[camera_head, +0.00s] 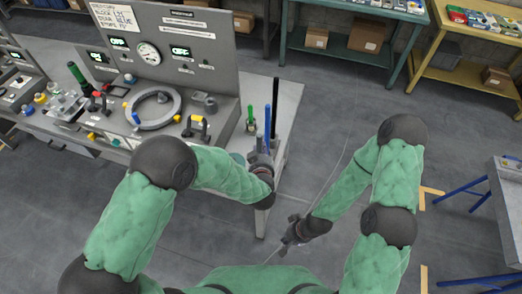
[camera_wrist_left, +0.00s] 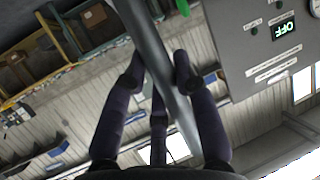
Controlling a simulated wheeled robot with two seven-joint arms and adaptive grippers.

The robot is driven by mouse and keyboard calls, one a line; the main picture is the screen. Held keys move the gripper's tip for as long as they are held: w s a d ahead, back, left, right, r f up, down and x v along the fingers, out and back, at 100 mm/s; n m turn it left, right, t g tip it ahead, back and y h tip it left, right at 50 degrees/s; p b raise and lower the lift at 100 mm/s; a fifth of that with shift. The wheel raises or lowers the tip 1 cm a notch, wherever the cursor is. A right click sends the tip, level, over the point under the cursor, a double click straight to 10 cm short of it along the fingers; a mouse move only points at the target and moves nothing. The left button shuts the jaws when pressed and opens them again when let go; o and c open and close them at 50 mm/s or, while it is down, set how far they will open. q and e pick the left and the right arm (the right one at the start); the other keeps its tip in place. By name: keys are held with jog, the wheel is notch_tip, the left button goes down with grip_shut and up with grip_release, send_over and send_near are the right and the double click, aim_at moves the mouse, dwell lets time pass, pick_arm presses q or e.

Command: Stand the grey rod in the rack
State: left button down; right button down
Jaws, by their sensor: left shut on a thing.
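The grey rod (camera_wrist_left: 152,45) runs lengthwise between the fingers of my left gripper (camera_wrist_left: 159,70) in the left wrist view, slanting across the picture. In the head view my left gripper (camera_head: 262,160) is shut near the right end of the bench, beside upright rods. These are a green rod (camera_head: 250,114), a blue rod (camera_head: 267,122) and a dark rod (camera_head: 274,105). The rack is mostly hidden near my left gripper, and I cannot make out its holes. My right gripper (camera_head: 290,236) hangs low over the floor; its fingers are too small to read.
The bench (camera_head: 287,95) carries a grey panel (camera_head: 185,45) with gauges, a round ring (camera_head: 153,107) and several handled parts to the left of the rods. Shelving with boxes stands at the back.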

pick_arm(q)
jog(key=c, duration=0.9)
grip_release()
jog(key=shift+f, duration=0.1)
jog(key=v, duration=1.2)
